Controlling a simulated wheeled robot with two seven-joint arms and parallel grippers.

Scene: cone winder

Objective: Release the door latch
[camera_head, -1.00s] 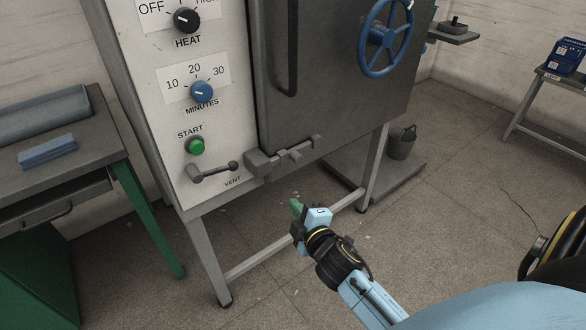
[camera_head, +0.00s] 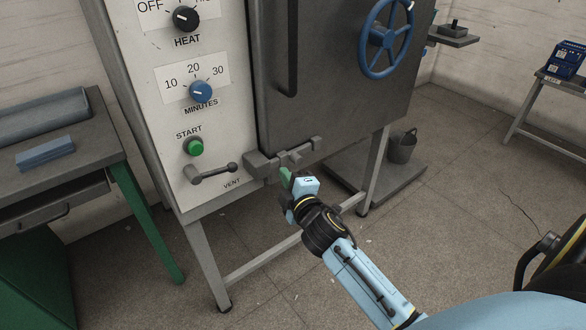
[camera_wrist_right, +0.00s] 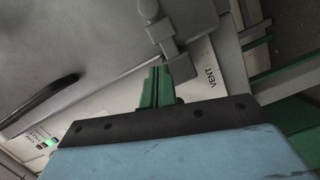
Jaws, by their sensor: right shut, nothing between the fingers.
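The door latch (camera_head: 285,158) is a grey sliding bar with a block at its left end, on the lower edge of the grey door (camera_head: 330,90). In the right wrist view the latch (camera_wrist_right: 160,35) shows just beyond my fingertips. My right gripper (camera_head: 286,175) has green fingers and is just below the latch in the head view. Its fingers (camera_wrist_right: 157,75) are together with nothing between them. Whether the fingertips touch the latch I cannot tell. My left gripper is not in view.
The white panel left of the door carries the vent lever (camera_head: 212,172), green start button (camera_head: 194,147) and two dials. A blue handwheel (camera_head: 386,38) is on the door. A green-legged bench (camera_head: 100,150) stands at left. The floor right of the oven's legs is largely clear.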

